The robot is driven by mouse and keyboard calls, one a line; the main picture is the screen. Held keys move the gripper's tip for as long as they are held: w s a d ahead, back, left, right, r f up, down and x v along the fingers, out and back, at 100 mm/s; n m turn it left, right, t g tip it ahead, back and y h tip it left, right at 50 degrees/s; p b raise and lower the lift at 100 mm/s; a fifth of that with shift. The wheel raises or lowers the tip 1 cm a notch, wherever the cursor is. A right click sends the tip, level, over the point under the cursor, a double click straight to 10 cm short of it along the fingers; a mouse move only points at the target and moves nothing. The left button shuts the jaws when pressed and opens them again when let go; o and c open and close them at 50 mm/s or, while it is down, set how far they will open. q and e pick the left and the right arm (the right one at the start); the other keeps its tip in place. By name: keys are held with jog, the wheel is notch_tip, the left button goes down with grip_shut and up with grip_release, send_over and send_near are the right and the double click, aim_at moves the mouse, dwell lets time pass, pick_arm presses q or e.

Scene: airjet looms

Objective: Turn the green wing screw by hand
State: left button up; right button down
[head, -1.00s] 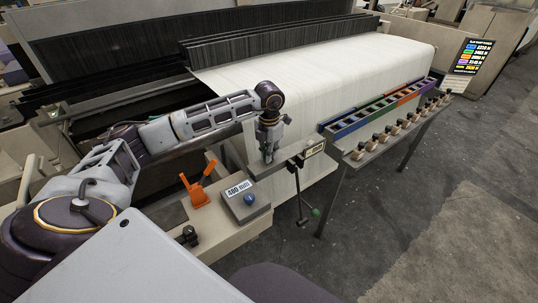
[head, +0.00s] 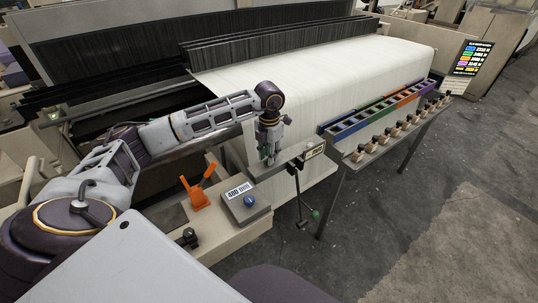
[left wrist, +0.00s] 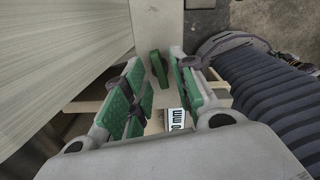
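The green wing screw (left wrist: 159,68) shows in the left wrist view, on a pale beam at the cloth's edge. My left gripper (left wrist: 156,62) has its two green-padded fingers apart on either side of the screw, with gaps visible between. In the head view my left gripper (head: 268,154) points down at the corner of the white cloth, and I cannot make out the screw there. Whether the fingertips are level with the screw is hard to tell. My right gripper is not in view.
A control box with a blue knob (head: 250,201) and an orange lever (head: 198,196) stand in front of the left gripper. A green-knobbed lever (head: 315,214) hangs to their right. A rack with coloured compartments (head: 368,112) stands right of the cloth (head: 320,75). Grey floor lies beyond.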

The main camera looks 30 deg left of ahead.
pick_arm(q)
jog(key=shift+r, duration=0.6)
jog(key=shift+p, duration=0.3)
